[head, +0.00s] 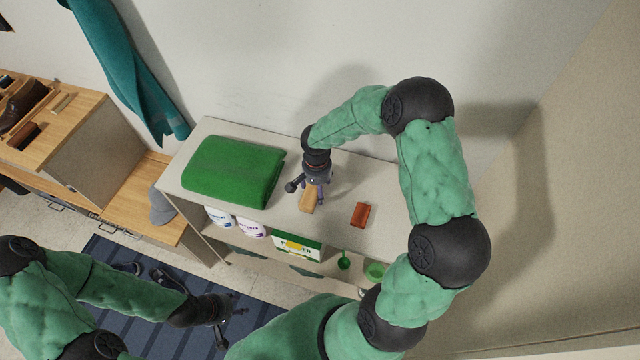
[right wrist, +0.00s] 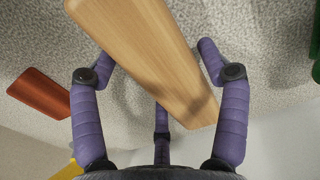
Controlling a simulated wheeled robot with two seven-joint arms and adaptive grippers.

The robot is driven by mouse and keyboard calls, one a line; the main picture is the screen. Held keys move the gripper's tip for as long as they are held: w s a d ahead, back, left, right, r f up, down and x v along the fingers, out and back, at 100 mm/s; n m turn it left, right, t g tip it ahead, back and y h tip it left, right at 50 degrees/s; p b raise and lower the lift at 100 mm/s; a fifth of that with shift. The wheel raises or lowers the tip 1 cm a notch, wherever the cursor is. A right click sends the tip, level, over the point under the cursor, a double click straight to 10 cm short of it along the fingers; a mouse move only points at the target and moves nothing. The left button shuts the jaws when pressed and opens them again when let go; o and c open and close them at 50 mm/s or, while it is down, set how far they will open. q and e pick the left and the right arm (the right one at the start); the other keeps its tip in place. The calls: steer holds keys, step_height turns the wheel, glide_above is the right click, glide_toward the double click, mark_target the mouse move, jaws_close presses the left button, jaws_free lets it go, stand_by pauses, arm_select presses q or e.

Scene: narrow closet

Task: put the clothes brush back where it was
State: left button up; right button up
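A light wooden, flat-sided block (head: 308,201), which looks like the clothes brush, is in my right gripper (head: 311,190) over the pale stone-topped shelf unit (head: 345,168). In the right wrist view the fingers (right wrist: 155,60) press on both long edges of the wooden block (right wrist: 150,50). It looks raised off the top; no bristles show. A red-brown block (head: 360,214) lies on the top to the right; it also shows in the right wrist view (right wrist: 38,93). My left gripper (head: 236,318) is empty, fingers spread, over the floor at the lower left.
A folded green towel (head: 232,172) fills the left of the top. A wooden bench with a compartment box (head: 55,115) is at left. A teal cloth (head: 130,70) hangs behind.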

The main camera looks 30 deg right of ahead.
steer(key=shift+r, duration=0.15)
steer(key=shift+r+p, duration=0.2)
steer(key=shift+p, duration=0.1)
step_height(320, 180, up, 12)
steer(key=p, duration=0.1)
stand_by(0.3)
